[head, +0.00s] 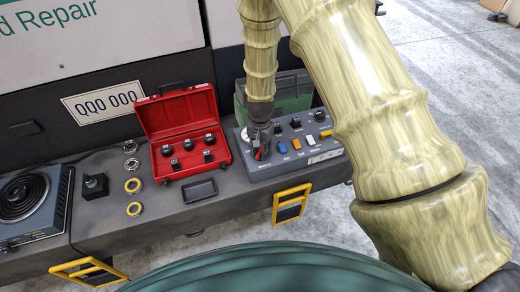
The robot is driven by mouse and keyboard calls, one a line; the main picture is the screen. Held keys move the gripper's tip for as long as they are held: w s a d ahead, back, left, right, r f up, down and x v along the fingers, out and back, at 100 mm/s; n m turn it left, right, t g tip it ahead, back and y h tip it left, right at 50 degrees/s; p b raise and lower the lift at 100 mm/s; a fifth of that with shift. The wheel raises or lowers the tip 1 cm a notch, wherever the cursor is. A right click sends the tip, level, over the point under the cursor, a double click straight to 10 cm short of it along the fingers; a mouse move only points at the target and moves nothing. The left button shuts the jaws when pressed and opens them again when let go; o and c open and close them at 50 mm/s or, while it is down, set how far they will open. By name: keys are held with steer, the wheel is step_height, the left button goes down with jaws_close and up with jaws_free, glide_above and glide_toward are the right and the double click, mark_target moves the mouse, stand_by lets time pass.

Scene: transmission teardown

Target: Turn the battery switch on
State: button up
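A grey control panel (325,156) sits at the right end of the bench, with a row of small labelled switches. A red part (258,154) shows at the panel's left end, by a label that seems to read "Battery"; it is mostly hidden by my gripper. My gripper (261,150) points down over this left end, at or just above the red part. I cannot tell whether it touches it or whether its fingers are apart. The switch's position cannot be made out.
Blue, orange, white and yellow switches and black knobs (296,123) lie right of my gripper. An open red case (163,172) with dark parts stands to the left. Further left are several rings (133,185), a black block (94,185) and a hot plate (30,205).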

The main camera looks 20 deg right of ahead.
mark_target(260, 151)
stand_by(0.3)
step_height(260, 151, up, 12)
stand_by(0.7)
stand_by(0.4)
